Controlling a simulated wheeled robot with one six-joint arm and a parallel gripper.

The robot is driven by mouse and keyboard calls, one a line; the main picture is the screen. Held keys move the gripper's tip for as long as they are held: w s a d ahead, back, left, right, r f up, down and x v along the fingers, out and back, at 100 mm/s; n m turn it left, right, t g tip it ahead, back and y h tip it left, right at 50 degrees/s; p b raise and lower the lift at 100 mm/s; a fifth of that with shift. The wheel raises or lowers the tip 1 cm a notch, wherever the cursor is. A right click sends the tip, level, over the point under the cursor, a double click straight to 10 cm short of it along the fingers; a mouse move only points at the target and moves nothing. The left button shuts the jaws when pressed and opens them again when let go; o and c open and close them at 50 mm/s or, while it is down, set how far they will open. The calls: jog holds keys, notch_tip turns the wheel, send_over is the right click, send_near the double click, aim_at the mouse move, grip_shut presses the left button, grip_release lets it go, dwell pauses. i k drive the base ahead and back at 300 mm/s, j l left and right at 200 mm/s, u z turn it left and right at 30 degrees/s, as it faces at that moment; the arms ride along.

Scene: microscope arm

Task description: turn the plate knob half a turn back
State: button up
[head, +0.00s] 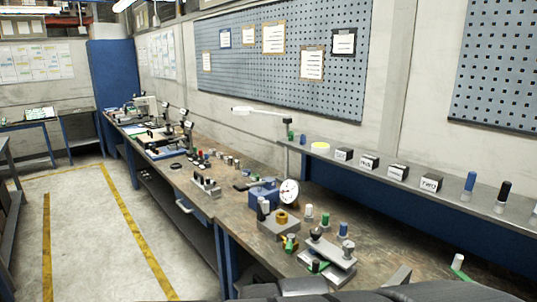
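A metal plate fixture (328,252) sits near the front of the long workbench. Dark knobs show on and beside it, one at its upper left (316,233) and one at its lower front edge (315,266). I cannot tell which of them is the plate knob, or how it is turned. My gripper is not in view; only dark parts of my own body show along the bottom edge.
A dial gauge (289,192) stands by a blue vise (263,191), behind a grey block with a brass ring (281,217). Small capped posts (308,212) stand close behind the plate fixture. A raised shelf (410,185) with labelled black blocks runs along the wall.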

aim_at(315, 233)
jog(key=i+j+z, duration=0.35)
jog(key=i, duration=0.3)
jog(key=i+j+z, duration=0.2)
jog(key=i, duration=0.3)
jog(key=i+j, duration=0.05)
jog(key=j, duration=0.05)
